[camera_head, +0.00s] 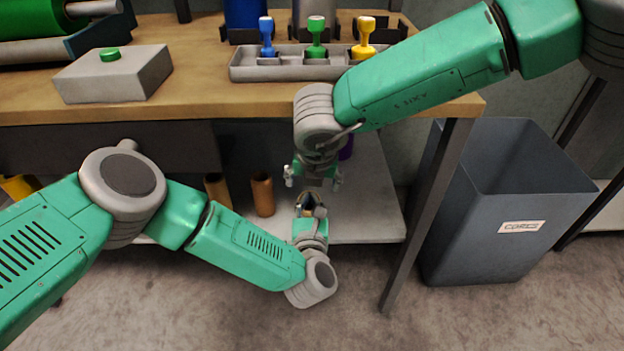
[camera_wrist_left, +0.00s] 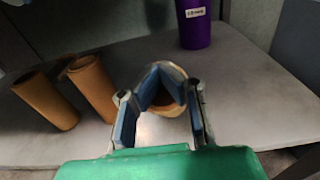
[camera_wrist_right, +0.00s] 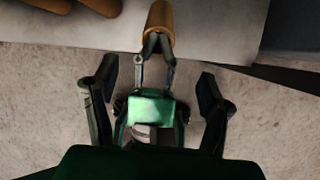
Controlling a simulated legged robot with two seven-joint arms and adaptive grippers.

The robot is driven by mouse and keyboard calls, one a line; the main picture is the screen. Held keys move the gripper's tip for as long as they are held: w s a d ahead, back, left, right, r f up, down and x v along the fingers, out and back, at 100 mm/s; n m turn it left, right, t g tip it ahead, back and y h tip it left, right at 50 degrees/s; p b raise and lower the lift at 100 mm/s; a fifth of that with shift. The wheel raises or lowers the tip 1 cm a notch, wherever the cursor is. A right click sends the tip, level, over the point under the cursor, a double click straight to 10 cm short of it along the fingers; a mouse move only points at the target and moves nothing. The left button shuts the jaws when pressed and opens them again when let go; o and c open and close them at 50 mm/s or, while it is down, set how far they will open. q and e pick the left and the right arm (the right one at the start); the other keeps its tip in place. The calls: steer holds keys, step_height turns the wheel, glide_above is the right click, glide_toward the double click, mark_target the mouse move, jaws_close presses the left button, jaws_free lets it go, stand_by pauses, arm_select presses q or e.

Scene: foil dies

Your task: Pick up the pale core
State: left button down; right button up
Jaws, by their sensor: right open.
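The pale core (camera_wrist_left: 182,72), a tan tube with a light rim, shows nearly end-on at my left fingertips in the left wrist view; it also shows in the right wrist view (camera_wrist_right: 160,17). My left gripper (camera_head: 306,204) reaches in low at the shelf front. Its blue-padded fingers (camera_wrist_left: 161,78) are drawn together on the core's near end; the exact contact is partly hidden. My right gripper (camera_head: 313,178) points down just above the left one, open and empty; its spread fingers (camera_wrist_right: 158,88) show in the right wrist view.
Two brown tubes (camera_head: 262,195) stand left on the lower shelf (camera_head: 365,215). A purple cylinder (camera_wrist_left: 194,25) stands behind. The table (camera_head: 210,100) overhangs the shelf. A table leg (camera_head: 425,220) and grey bin (camera_head: 480,235) bound the right side.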

mark_target(309, 205)
steer(key=shift+f, duration=0.1)
stand_by(0.3)
steer(key=x, duration=1.1)
steer(key=shift+w+a+f, duration=0.1)
steer(key=shift+w+f, duration=0.05)
steer(key=shift+f, duration=0.2)
steer(key=c, duration=1.3)
arm_select(q)
steer(key=shift+r, duration=0.6)
arm_select(e)
steer(key=shift+o, duration=0.2)
arm_select(q)
steer(key=s, duration=1.2)
steer(key=shift+r, duration=0.25)
